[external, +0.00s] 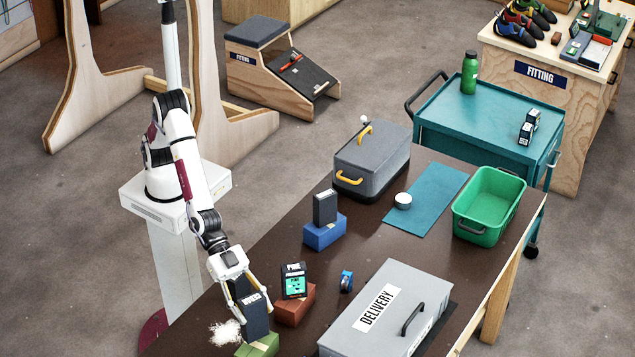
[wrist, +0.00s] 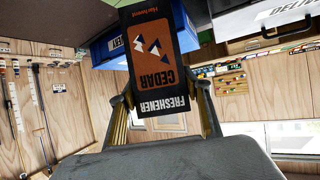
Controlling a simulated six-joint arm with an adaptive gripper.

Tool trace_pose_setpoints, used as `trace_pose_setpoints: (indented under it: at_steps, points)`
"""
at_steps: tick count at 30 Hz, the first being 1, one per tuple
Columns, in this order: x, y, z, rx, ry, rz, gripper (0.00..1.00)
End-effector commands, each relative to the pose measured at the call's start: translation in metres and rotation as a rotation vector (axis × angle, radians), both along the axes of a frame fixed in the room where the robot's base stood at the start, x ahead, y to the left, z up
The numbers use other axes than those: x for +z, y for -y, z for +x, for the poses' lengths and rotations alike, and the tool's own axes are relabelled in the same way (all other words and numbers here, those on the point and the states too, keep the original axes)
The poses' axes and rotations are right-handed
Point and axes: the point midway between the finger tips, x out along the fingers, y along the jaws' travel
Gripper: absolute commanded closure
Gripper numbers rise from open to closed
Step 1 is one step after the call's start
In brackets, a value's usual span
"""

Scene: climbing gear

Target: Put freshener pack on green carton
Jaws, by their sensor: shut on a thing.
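My gripper (external: 244,298) points down near the front of the table, with its fingers on either side of a dark freshener pack (external: 256,320). In the wrist view the pack (wrist: 160,65) shows an orange-brown face reading CEDAR and FRESHENER upside down, between my fingertips (wrist: 165,112). The green carton (external: 262,345) lies at the bottom edge of the external view, directly below the pack and partly covered by it. The pack looks upright; I cannot tell whether its lower end touches the carton.
A pine freshener pack (external: 294,280) stands on a red-brown carton (external: 296,308) close to my gripper's right. White powder (external: 226,332) lies at left. A dark pack (external: 325,207) stands on a blue carton (external: 324,234). A grey delivery box (external: 388,310) fills the front right.

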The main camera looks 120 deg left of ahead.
Motion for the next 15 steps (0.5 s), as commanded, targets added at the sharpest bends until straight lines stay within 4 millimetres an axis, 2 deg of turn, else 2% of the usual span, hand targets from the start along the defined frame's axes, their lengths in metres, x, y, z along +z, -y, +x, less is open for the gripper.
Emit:
trace_pose_setpoints:
  at_steps: [10,15]
  points:
    - [-0.032,0.000,0.000,0.000,-0.002,0.002,0.75]
    - [-0.036,0.000,0.000,0.000,-0.001,-0.001,0.75]
